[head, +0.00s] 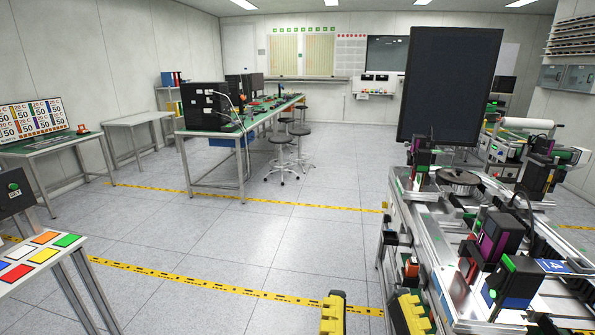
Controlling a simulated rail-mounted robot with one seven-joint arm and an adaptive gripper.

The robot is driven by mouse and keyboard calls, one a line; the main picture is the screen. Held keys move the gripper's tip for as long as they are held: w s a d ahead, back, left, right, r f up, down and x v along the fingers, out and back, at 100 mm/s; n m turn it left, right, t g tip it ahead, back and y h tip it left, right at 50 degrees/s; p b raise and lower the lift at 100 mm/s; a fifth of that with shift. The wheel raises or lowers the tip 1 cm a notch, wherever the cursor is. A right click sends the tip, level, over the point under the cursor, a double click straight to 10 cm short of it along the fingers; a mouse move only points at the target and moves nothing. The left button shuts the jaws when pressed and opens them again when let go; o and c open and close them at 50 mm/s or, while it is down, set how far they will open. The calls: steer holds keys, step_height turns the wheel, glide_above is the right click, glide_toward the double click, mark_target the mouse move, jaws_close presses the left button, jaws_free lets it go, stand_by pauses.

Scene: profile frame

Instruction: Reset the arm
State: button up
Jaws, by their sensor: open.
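My gripper (371,312) shows at the bottom edge of the head view, right of the middle.
The workstation carries several machine modules and a large dark screen (450,85). A table with coloured squares (40,255) stands at the left. A long green-topped bench (250,115) with stools (281,140) is farther back. Grey floor (230,240) with yellow tape lines (200,280) lies clear between.

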step_height(320, 180, up, 34)
steer(key=p, duration=3.1)
